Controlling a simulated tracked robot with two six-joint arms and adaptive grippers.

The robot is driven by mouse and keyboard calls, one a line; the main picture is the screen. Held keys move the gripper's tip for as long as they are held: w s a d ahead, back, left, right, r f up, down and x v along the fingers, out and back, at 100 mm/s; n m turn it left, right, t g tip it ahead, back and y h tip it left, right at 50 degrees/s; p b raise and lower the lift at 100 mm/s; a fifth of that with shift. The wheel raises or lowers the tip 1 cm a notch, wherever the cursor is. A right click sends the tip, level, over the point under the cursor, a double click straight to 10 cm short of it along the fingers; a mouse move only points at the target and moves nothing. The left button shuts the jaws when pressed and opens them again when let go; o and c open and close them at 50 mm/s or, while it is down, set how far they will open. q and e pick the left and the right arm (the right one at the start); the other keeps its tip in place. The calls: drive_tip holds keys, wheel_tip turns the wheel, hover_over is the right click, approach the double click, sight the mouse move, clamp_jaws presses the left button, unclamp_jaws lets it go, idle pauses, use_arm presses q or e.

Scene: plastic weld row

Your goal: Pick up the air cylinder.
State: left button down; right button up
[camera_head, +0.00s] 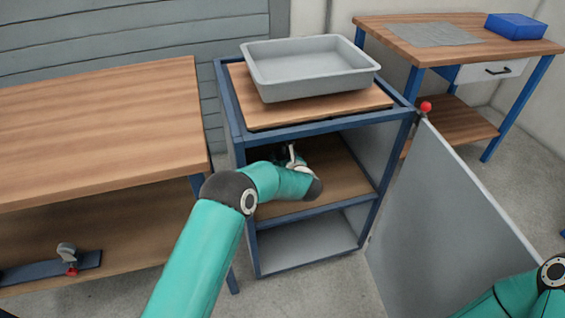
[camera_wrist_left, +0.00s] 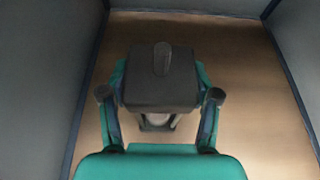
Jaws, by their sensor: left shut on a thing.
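My left arm reaches into the open middle compartment of the blue-framed cabinet (camera_head: 240,180). My left gripper (camera_head: 290,157) is mostly hidden there behind my own forearm. In the left wrist view, its fingers (camera_wrist_left: 160,90) are closed on the two sides of a dark block with a raised oval on it, which I take to be the air cylinder (camera_wrist_left: 160,88). A paler part shows just below the block. The wooden shelf lies behind it; whether the block touches it I cannot tell. My right gripper is out of view; only part of that arm shows at lower right.
A grey tray (camera_head: 312,66) stands on the cabinet top. The cabinet's side walls and upper board close in on my left arm. A grey panel (camera_head: 440,220) with a red knob (camera_head: 425,107) stands at right. A wooden bench (camera_head: 100,130) is at left, another (camera_head: 460,45) at back right.

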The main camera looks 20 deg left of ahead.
use_arm(q)
drive_tip(key=shift+r, duration=0.35)
